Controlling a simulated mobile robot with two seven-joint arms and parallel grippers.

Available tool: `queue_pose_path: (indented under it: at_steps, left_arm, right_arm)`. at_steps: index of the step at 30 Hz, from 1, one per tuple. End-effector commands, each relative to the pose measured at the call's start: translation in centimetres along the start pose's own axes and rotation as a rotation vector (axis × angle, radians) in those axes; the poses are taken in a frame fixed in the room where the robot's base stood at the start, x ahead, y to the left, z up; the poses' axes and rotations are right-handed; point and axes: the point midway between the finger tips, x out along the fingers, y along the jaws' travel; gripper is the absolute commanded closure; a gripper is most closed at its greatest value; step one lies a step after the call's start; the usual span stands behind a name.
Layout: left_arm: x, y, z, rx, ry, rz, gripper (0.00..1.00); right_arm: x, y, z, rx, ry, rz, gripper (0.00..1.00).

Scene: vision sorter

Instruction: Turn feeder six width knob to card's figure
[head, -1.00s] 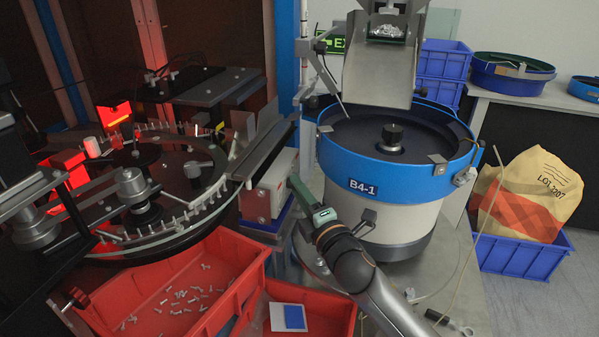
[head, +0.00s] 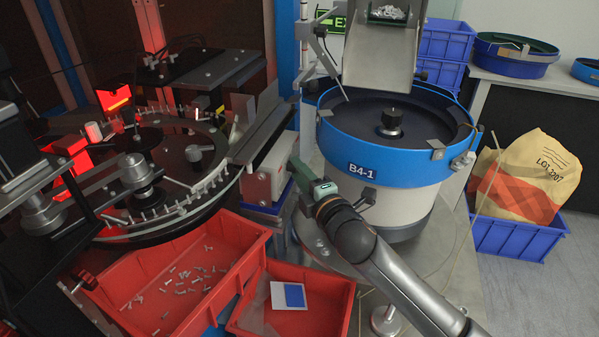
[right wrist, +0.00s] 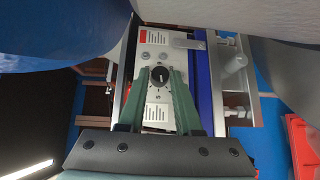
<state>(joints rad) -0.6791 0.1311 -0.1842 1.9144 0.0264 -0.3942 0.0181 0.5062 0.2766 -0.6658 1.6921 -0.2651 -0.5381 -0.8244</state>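A black round knob (right wrist: 159,74) with a pale pointer line sits on a light grey panel (right wrist: 142,62) in the right wrist view. My right gripper (right wrist: 161,69) is open, its green fingers on either side of the knob, with narrow gaps showing. Contact cannot be told. White printed labels lie above the knob (right wrist: 155,36) and below it (right wrist: 157,113); their print is too small to read. In the head view my right gripper (head: 297,172) is at the end of the pale feeder box (head: 264,182), where the knob is hidden. My left gripper is not in view.
A blue-rimmed bowl feeder (head: 362,172) marked B4-1 stands right of the gripper. A rotary dial with pins (head: 165,221) is at left. Red bins (head: 120,316) stand in front, one holding a white and blue card (head: 291,295). A sack (head: 527,175) sits at right.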

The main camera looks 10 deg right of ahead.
Motion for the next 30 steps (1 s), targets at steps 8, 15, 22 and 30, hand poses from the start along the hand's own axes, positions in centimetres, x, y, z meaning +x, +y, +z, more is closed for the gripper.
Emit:
queue_pose_path:
  at_steps: [8,15,22,30]
  left_arm:
    - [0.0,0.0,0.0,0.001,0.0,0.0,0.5]
    - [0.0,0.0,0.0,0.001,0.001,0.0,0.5]
    - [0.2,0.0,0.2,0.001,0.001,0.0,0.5]
    - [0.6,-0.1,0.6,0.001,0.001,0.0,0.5]
  right_arm:
    - [0.0,0.0,0.0,0.0,0.0,0.0,0.41]
    - [-0.2,0.0,0.0,0.0,0.0,0.0,0.41]
    - [-2.6,-0.2,0.0,0.0,0.001,0.0,0.41]
    - [-7.6,-0.2,0.0,-0.001,0.002,0.0,0.41]
